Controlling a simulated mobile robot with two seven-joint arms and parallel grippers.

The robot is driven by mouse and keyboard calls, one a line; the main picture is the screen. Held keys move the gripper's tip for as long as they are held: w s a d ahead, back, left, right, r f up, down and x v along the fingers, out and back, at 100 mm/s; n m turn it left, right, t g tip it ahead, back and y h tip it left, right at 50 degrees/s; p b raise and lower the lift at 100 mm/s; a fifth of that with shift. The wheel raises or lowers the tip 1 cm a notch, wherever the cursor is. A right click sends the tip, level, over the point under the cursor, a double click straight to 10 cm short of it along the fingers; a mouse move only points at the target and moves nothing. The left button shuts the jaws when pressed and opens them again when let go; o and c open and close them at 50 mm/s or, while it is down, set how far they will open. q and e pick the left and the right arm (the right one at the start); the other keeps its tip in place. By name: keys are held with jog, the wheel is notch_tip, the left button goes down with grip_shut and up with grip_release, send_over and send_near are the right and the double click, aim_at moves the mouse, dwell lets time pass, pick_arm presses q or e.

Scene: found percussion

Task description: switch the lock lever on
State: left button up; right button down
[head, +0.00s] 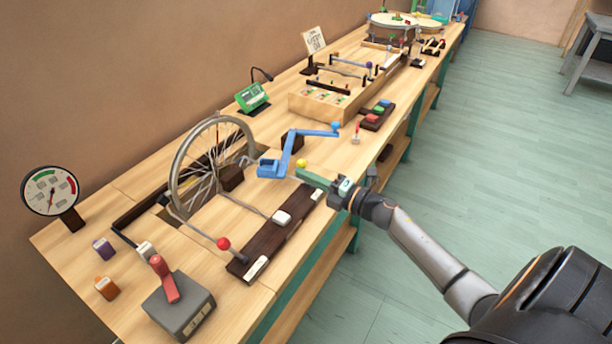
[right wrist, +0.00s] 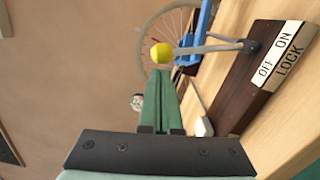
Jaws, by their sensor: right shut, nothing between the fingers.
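The lock lever has a yellow ball knob (head: 300,163), which also shows in the right wrist view (right wrist: 161,53). There its grey rod (right wrist: 208,48) runs right to a pivot on the dark wooden base (right wrist: 238,112). A white label plate (right wrist: 282,55) on the base reads OFF, ON and LOCK. My right gripper (head: 303,174) is shut and empty, its green fingers (right wrist: 160,73) pointing at the knob. The fingertips are right by the knob; I cannot tell whether they touch it. The rod is mostly hidden in the head view. My left gripper is not in view.
A blue crank arm (head: 290,150) stands just behind the knob. A spoked wheel (head: 208,165) is to the left. A red-knobbed lever (head: 223,243) and a grey box with a red handle (head: 178,305) are nearer the front left. Open floor lies right of the workbench (head: 345,192).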

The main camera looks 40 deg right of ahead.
jog(key=shift+w+d+r+m+p, duration=0.15)
jog(key=shift+d+r+m+p, duration=0.1)
jog(key=shift+d+m+p, duration=0.15)
jog(key=shift+w+d+r+m+p, duration=0.25)
jog(key=shift+d+r+m+p, duration=0.2)
jog(key=shift+d+m+p, duration=0.3)
jog(key=shift+w+d+r+m, duration=0.1)
jog(key=shift+w+d+m, duration=0.3)
jog(key=shift+d+m, duration=0.45)
jog(key=shift+w+d+m, duration=0.35)
jog(key=shift+d+m, duration=0.35)
jog(key=shift+d, duration=0.15)
jog(key=shift+w+d+r+m, duration=0.1)
jog(key=shift+w+d+m, duration=0.3)
jog(key=shift+d+m, duration=0.45)
